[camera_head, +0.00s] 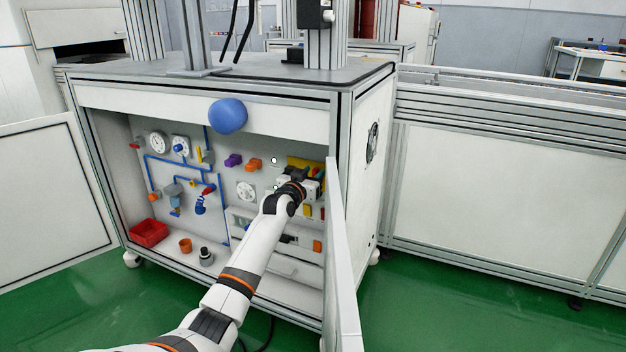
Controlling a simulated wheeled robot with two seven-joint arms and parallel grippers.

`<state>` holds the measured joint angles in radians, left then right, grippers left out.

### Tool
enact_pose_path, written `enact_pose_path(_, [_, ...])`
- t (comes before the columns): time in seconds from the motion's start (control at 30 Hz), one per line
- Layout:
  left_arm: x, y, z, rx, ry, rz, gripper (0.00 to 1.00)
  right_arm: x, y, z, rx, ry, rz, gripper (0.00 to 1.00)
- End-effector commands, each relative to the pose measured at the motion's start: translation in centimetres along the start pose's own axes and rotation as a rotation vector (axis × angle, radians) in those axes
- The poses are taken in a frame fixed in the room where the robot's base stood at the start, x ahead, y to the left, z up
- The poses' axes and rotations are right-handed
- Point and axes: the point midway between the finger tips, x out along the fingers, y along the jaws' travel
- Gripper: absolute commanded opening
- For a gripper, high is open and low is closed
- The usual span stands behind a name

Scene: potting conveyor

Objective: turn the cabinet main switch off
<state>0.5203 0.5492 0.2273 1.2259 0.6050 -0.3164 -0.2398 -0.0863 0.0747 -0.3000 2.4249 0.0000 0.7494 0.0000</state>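The open cabinet (215,92) has its fittings on a pale back panel. A yellow plate (296,162), which looks like the main switch's backing, is at the upper right of that panel. My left arm reaches in from the bottom, and my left gripper (308,181) is right in front of the yellow plate's lower part. The gripper and wrist hide most of the switch, so its handle position cannot be told. The fingers are too small and covered to show whether they are open or touching it. My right gripper is not in view.
The open right door (342,265) stands close to the right of my forearm. The left door (50,205) is swung wide. A blue rounded object (228,116) is at the cabinet's top front edge. A red bin (149,233) and an orange cup (185,245) stand on the cabinet floor.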

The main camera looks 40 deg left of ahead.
Motion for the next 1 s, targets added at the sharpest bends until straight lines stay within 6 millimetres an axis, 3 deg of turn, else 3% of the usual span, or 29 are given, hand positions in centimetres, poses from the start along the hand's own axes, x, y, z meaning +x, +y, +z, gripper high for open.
enact_pose_path(0.4, [0.8, 0.05, 0.08, 0.001, -0.001, 0.001, 0.36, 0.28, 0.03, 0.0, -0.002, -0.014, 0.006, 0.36])
enact_pose_path(0.43, [0.8, 0.05, 0.08, 0.001, -0.001, 0.001, 0.35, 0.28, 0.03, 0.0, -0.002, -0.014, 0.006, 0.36])
enact_pose_path(0.63, [0.79, 0.05, 0.07, 0.001, -0.001, 0.001, 0.02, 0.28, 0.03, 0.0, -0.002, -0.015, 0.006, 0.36])
enact_pose_path(1.0, [0.78, 0.18, 0.14, -0.038, 0.0, 0.001, 0.0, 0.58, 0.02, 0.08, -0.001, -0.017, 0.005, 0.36])
